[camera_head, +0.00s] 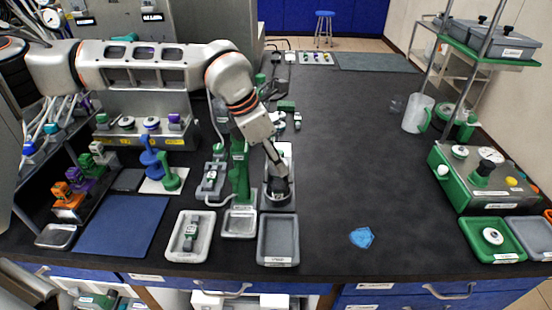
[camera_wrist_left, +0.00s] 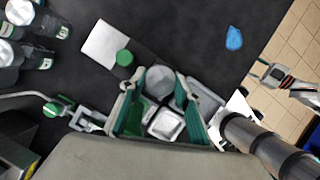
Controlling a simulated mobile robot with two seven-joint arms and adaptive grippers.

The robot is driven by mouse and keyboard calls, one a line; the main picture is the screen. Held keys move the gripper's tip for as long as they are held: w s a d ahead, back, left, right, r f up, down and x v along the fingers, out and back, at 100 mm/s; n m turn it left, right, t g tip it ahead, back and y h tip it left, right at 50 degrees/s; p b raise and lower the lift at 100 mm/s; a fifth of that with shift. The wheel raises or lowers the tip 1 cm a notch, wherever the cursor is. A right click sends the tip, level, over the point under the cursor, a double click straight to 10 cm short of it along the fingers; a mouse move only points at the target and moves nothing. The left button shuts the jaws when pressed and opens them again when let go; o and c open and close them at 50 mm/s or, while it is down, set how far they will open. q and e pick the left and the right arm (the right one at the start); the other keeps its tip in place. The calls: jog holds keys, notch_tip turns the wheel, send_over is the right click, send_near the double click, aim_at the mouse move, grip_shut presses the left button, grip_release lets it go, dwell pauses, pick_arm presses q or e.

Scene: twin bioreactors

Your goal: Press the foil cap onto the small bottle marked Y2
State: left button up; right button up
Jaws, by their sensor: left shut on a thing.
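My left gripper (camera_head: 278,184) reaches down over a grey stand near the middle of the bench. In the left wrist view its teal fingers (camera_wrist_left: 160,84) are closed on a round, dull silver top that looks like the foil cap (camera_wrist_left: 160,80). The fingers and wrist hide what is below the cap, so I cannot tell whether it touches a bottle. Dark bottles with silver tops (camera_wrist_left: 12,52) stand at the upper left of the wrist view. Their labels are too small to read, and I cannot pick out Y2. My right gripper (camera_wrist_left: 258,72) seems to show small at the right.
A green-capped item (camera_wrist_left: 124,58) stands by a white plate (camera_wrist_left: 108,40). A grey tray (camera_head: 278,258), a white tray (camera_head: 172,250) and a small metal tray (camera_head: 239,224) lie at the front. A blue crumpled piece (camera_head: 361,237) lies right of them. The bench's right middle is clear.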

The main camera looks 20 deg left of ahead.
pick_arm(q)
jog(key=o, duration=0.8)
jog(key=o, duration=0.5)
jog(key=shift+r, duration=0.1)
jog(key=shift+r+p, duration=1)
jog(key=shift+r, duration=0.55)
jog(key=shift+r+p, duration=0.95)
jog(key=shift+r, duration=0.9)
